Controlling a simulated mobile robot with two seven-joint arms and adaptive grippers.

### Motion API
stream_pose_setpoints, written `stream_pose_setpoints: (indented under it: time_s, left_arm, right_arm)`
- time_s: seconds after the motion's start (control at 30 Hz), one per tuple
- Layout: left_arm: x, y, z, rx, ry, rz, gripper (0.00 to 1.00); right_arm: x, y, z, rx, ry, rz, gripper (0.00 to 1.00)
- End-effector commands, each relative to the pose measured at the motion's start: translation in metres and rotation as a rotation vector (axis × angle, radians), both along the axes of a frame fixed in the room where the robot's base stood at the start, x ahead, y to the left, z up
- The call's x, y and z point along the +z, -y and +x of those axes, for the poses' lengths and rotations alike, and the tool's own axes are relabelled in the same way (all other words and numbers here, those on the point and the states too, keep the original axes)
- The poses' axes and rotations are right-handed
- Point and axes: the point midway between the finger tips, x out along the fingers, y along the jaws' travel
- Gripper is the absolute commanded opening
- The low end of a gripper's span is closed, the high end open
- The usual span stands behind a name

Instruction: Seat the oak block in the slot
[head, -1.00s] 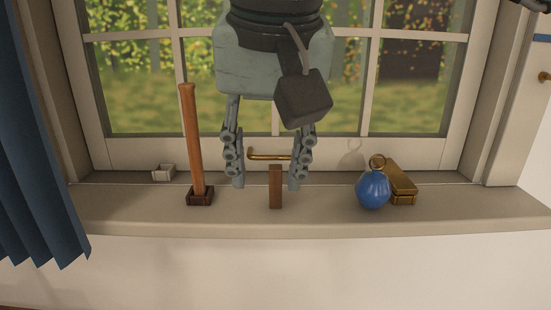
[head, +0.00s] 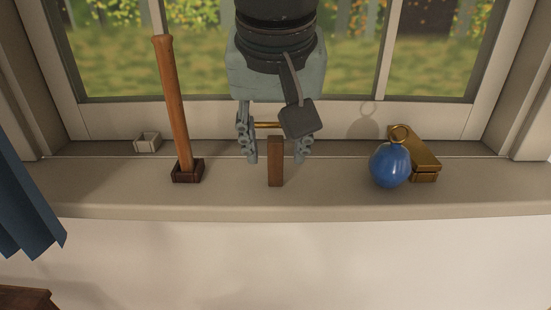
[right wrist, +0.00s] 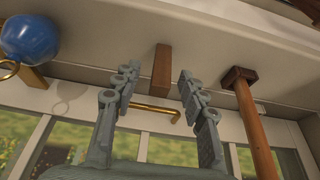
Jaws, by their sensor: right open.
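The oak block (head: 275,165) is a narrow brown block standing upright on the window sill. My right gripper (head: 276,159) is open, with one finger on each side of the block and a visible gap to both. In the right wrist view the block (right wrist: 162,68) shows between and beyond the open fingertips (right wrist: 158,80). A small pale open-topped holder (head: 147,143) at the back left of the sill may be the slot; I cannot tell for sure. My left gripper is out of view.
A wooden-handled mallet (head: 175,105) stands head down left of the block. A brass window handle (head: 267,125) is behind my gripper. The sill's front edge (head: 330,212) is clear.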

Motion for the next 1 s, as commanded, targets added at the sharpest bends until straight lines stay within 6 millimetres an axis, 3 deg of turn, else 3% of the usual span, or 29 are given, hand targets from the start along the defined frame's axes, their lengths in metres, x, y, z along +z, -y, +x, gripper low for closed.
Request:
stream_pose_setpoints:
  time_s: [0.23, 0.57, 1.0]
  left_arm:
    - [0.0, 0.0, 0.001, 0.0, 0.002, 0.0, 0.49]
    - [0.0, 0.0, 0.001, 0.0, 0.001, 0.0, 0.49]
    - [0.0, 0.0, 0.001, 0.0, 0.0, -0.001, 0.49]
  right_arm:
    - [-0.002, 0.0, 0.001, 0.0, 0.0, 0.001, 0.42]
    - [-0.001, 0.0, 0.001, 0.0, 0.0, 0.001, 0.01]
    - [0.009, -0.001, 0.001, 0.0, 0.003, 0.002, 0.0]
